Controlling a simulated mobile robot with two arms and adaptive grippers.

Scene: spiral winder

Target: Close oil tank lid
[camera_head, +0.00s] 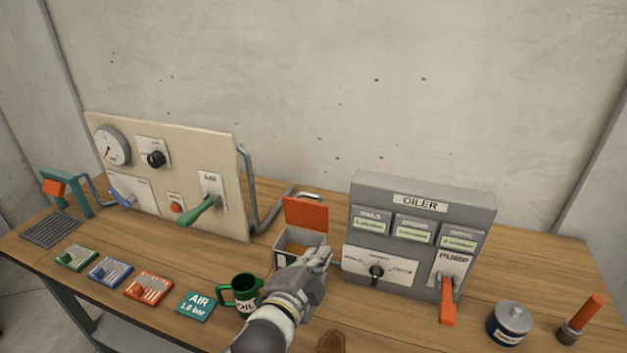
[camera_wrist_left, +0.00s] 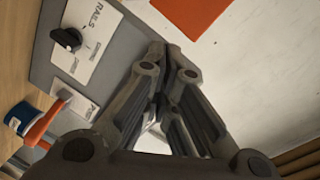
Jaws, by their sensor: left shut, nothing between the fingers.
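The oil tank is a small open box (camera_head: 287,243) on the table, left of the oiler panel. Its orange-red lid (camera_head: 306,213) stands raised at the back of the box. The lid also shows at the top of the left wrist view (camera_wrist_left: 192,14). My left gripper (camera_head: 324,254) is shut and empty, over the front right part of the tank and in front of the lid. It also shows in the left wrist view (camera_wrist_left: 172,50), apart from the lid. It hides part of the tank. My right gripper is not in view.
The grey oiler panel (camera_head: 420,202) with an orange pump lever (camera_head: 448,300) stands close right of my gripper. A green mug (camera_head: 245,290) stands left of my wrist. A beige gauge panel (camera_head: 180,160) stands at back left. A lidded pot (camera_head: 510,322) is at right.

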